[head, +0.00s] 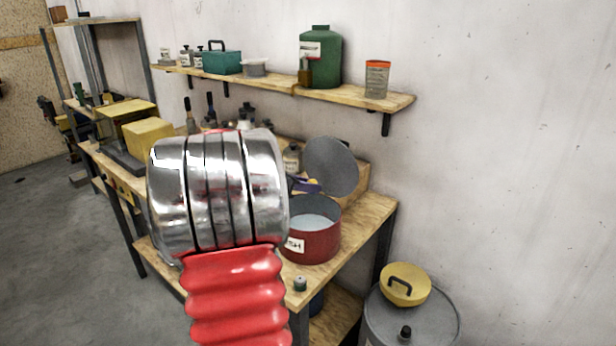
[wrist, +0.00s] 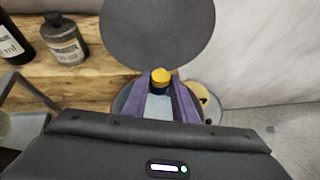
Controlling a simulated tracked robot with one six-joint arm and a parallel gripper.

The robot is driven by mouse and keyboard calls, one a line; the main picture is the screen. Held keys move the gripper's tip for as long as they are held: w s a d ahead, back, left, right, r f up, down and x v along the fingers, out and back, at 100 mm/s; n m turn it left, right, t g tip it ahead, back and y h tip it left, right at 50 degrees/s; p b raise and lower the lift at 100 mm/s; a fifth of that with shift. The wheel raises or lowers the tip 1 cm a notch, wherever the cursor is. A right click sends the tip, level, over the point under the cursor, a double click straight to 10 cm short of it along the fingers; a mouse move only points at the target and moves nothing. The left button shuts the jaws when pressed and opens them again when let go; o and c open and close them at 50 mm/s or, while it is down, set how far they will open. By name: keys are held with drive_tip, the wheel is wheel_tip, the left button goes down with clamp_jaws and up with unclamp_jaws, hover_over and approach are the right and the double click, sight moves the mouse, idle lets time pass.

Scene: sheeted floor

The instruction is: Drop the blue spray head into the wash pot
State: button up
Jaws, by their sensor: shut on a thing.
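My gripper (wrist: 161,92), with purple fingers, is shut on the blue spray head (wrist: 160,80), whose yellow top faces up in the wrist view. In the head view my gripper (head: 305,187) shows just above the pot's far rim, partly hidden by my arm; a bit of yellow shows at its tip. The wash pot (head: 322,246) is a red, round, labelled pot on the bench, with pale liquid inside. Its round grey lid (head: 331,167) stands raised behind it. In the wrist view the pale liquid (wrist: 158,108) shows between and below the fingers.
A wall shelf (head: 350,98) holds a green jug (head: 320,60). A grey drum (head: 440,310) with a yellow lid (head: 404,287) stands right.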

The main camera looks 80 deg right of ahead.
drive_tip(key=shift+f, duration=0.5)
drive_tip(key=o, duration=1.1)
drive_tip(key=shift+o, duration=0.2)
drive_tip(key=shift+w, duration=0.1)
drive_tip(key=v, duration=1.3)
drive_tip(key=shift+a, duration=0.35)
drive_tip(key=shift+w+r, duration=0.1)
drive_tip(key=shift+w, duration=0.05)
